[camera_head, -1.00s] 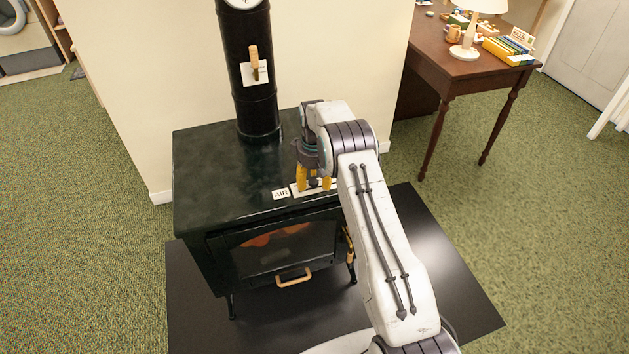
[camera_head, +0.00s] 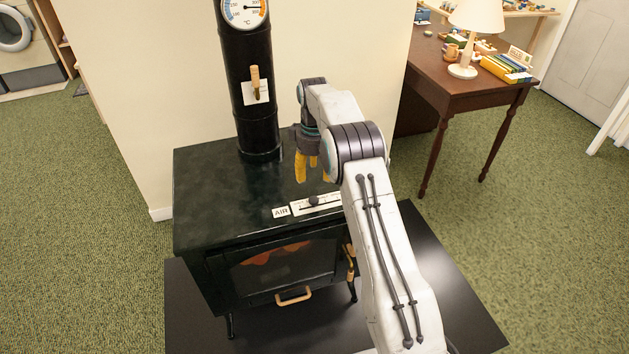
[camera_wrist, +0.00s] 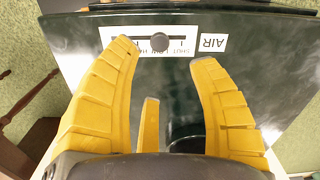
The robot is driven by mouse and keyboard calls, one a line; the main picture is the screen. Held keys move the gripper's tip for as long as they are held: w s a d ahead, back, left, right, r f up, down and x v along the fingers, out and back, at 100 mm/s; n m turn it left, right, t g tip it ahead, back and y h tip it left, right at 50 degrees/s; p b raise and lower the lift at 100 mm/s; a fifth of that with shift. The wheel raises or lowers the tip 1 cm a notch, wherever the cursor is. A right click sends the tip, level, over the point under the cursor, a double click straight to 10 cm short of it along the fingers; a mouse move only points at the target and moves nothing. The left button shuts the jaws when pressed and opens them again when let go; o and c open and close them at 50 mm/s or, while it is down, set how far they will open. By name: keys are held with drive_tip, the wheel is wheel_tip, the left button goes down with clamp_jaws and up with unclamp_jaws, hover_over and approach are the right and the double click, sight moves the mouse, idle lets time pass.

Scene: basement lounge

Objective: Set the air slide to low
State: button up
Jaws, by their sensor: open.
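The air slide is a white plate (camera_head: 298,209) with a dark slot on the front right of the black stove's top (camera_head: 215,195). Its dark round knob (camera_head: 313,200) also shows in the wrist view (camera_wrist: 159,41). There the knob sits along the slot near the small upside-down word LOW; its exact alignment is hard to tell. A white AIR label (camera_head: 281,212) lies beside the plate. My gripper (camera_head: 314,168) has yellow fingers, open and empty, above the stove top behind the slide. In the wrist view, its fingertips (camera_wrist: 165,52) are spread to either side of the knob, apart from it.
The black stovepipe (camera_head: 250,110) rises behind, with a wooden-handled lever (camera_head: 256,82) and a round dial (camera_head: 244,10). The stove door has a wooden handle (camera_head: 294,296). A wooden desk (camera_head: 440,75) with a lamp (camera_head: 474,25) stands to the right.

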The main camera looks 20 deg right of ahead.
drive_tip(key=shift+r, duration=0.6)
drive_tip(key=s+f+m+g, duration=0.1)
drive_tip(key=s+f+m, duration=0.2)
drive_tip(key=s+f, duration=0.35)
drive_tip(key=s+a+g, duration=0.1)
drive_tip(key=s, duration=0.5)
drive_tip(key=s+a+r+t+p, duration=0.1)
drive_tip(key=s+r, duration=0.7)
drive_tip(key=s, duration=0.4)
drive_tip(key=s+a+r+p, duration=0.2)
drive_tip(key=s+r, duration=0.6)
drive_tip(key=s, duration=0.4)
wheel_tip(320, 180, up, 9)
drive_tip(key=s+t+p, duration=0.1)
drive_tip(key=s+t, duration=0.1)
drive_tip(key=t, duration=0.2)
drive_tip(key=shift+a+f+t+p, duration=0.2)
drive_tip(key=shift+a+t+p, duration=0.1)
drive_tip(key=shift+p, duration=0.1)
